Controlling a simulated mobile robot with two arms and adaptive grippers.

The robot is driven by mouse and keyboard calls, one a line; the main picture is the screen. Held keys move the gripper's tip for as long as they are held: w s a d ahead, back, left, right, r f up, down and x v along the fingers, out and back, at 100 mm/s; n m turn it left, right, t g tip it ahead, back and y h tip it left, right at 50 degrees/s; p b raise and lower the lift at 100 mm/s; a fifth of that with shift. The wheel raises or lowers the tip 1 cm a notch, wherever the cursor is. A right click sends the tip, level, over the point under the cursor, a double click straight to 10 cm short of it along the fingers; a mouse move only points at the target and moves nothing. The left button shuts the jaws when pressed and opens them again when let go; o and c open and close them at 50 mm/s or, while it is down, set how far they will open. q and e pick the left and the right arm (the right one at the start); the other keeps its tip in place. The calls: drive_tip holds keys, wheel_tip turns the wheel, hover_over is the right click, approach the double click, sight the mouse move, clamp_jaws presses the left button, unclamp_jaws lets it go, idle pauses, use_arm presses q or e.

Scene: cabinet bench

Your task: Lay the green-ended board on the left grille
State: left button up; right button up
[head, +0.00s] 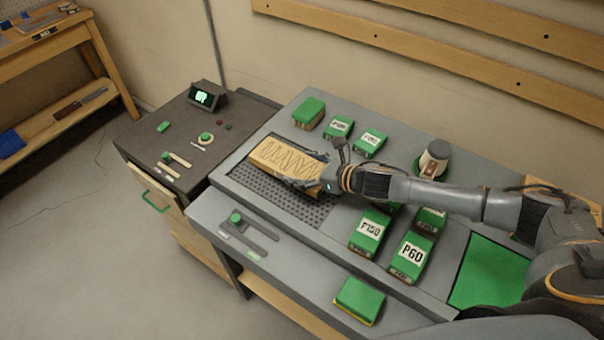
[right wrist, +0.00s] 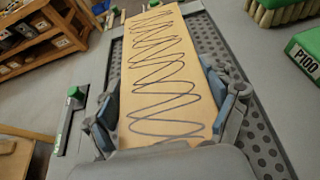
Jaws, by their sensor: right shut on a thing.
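A light wooden board (head: 285,157) with a dark zigzag scribble lies along the length of the dark perforated grille (head: 305,207), over its upper part. I cannot make out a green end on it. My right gripper (head: 313,172) is shut on the board's right end. In the right wrist view, the board (right wrist: 160,70) sits between the blue-padded fingers of the gripper (right wrist: 158,105), with the perforated grille (right wrist: 262,145) below on both sides. I cannot tell if the board touches the grille. My left gripper is not in view.
Several green labelled blocks, such as P60 (head: 411,257) and P150 (head: 369,231), stand right of the grille. A green mat (head: 490,272) lies at the right. A dark cabinet (head: 190,130) with a lit display stands left.

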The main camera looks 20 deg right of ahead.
wheel_tip(320, 180, down, 2)
drive_tip(key=shift+a+f, duration=0.1)
drive_tip(key=shift+f, duration=0.15)
drive_tip(key=shift+s+f, duration=0.1)
drive_tip(key=shift+f, duration=0.1)
drive_tip(key=o, duration=1.3)
